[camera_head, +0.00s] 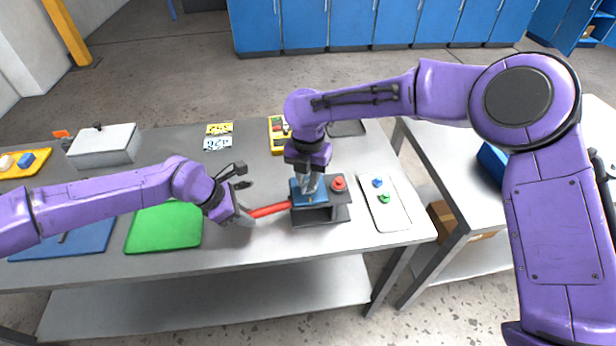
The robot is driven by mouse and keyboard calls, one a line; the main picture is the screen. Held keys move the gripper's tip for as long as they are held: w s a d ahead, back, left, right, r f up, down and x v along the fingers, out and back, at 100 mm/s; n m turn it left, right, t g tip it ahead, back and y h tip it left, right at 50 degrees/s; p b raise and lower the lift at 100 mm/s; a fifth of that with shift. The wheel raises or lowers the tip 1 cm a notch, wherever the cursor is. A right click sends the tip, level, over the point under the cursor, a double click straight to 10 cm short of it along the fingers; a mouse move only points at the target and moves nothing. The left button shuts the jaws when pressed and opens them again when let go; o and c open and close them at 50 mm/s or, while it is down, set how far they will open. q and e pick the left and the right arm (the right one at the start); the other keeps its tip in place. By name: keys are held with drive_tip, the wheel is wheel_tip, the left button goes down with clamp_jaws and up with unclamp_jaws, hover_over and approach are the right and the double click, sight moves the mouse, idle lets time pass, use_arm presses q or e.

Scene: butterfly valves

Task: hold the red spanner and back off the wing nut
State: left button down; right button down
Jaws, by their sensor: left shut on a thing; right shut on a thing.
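The red spanner (268,210) lies roughly level, running from my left gripper to the left side of a small dark stand (322,214) on the grey table. My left gripper (243,214) is shut on the spanner's left end. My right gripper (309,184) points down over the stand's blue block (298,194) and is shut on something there. The wing nut itself is hidden by my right gripper's fingers. A red round knob (339,184) sits on the stand's right part, just right of my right gripper.
A white tray (394,218) with a blue and a green piece lies right of the stand. A green mat (160,232) lies under my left arm. A grey box (103,146), yellow and white cards and a yellow-framed item (276,145) stand farther back.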

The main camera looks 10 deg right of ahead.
sight(309, 185)
drive_tip(key=shift+s+d+f, duration=0.1)
drive_tip(key=shift+s+f, duration=0.1)
drive_tip(key=shift+f, duration=0.1)
drive_tip(key=c, duration=0.9)
unclamp_jaws()
drive_tip(key=shift+w+r, duration=0.1)
drive_tip(key=shift+r, duration=0.05)
drive_tip(key=shift+r, duration=0.45)
wheel_tip(309, 185, up, 11)
drive_tip(key=shift+r, duration=0.1)
